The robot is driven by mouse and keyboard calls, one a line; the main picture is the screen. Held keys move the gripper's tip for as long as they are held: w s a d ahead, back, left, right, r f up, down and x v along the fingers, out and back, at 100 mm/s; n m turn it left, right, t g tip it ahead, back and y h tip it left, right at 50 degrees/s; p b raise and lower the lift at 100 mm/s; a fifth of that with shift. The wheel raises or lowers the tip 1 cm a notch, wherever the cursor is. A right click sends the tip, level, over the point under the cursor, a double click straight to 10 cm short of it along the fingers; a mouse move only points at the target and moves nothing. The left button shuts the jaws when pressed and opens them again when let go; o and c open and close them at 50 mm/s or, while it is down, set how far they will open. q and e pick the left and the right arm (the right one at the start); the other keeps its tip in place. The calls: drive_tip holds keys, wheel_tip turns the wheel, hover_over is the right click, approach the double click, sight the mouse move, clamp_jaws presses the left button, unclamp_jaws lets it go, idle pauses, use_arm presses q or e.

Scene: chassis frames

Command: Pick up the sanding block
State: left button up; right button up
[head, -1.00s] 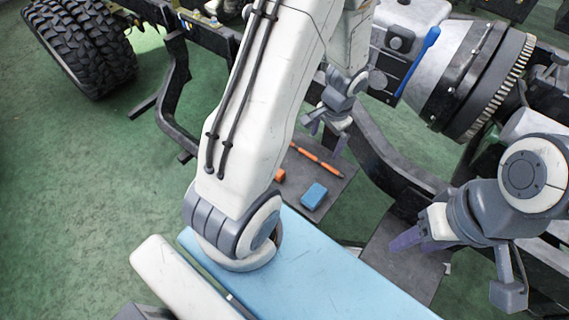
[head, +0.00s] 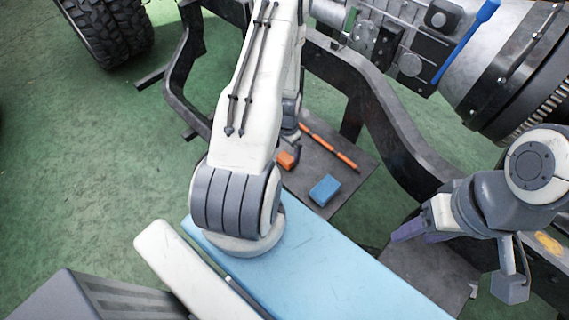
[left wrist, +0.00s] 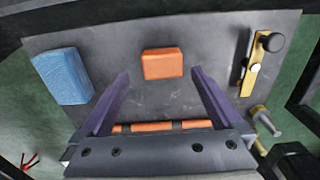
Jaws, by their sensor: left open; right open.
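Two blocks lie on the dark grey plate (head: 318,160); I cannot tell from their looks which is the sanding block. One is a small orange block (head: 287,160), which also shows in the left wrist view (left wrist: 163,63). The other is a larger blue block (head: 325,190), at the left in the left wrist view (left wrist: 64,76). My left gripper (left wrist: 160,78) is open and empty. Its fingers point toward the orange block, which shows between and just beyond their tips. My left arm mostly hides this gripper in the head view. My right gripper (head: 408,232) is open and empty, at the right.
An orange stick with dark bands (head: 330,146) lies behind the blocks. In the left wrist view a brass tool with a black knob (left wrist: 260,60) and a bolt (left wrist: 265,122) lie at the right. The dark chassis rail (head: 385,115) runs beyond the plate; a light blue surface (head: 330,260) is in front.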

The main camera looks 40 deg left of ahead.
sight(286, 157)
use_arm(q)
wheel_tip(286, 157, down, 6)
drive_tip(key=b, duration=0.4)
drive_tip(key=shift+w+a+r, duration=0.1)
drive_tip(key=shift+a, duration=0.05)
drive_tip(key=shift+r, duration=0.1)
drive_tip(key=c, duration=1.3)
drive_tip(key=shift+r, duration=0.15)
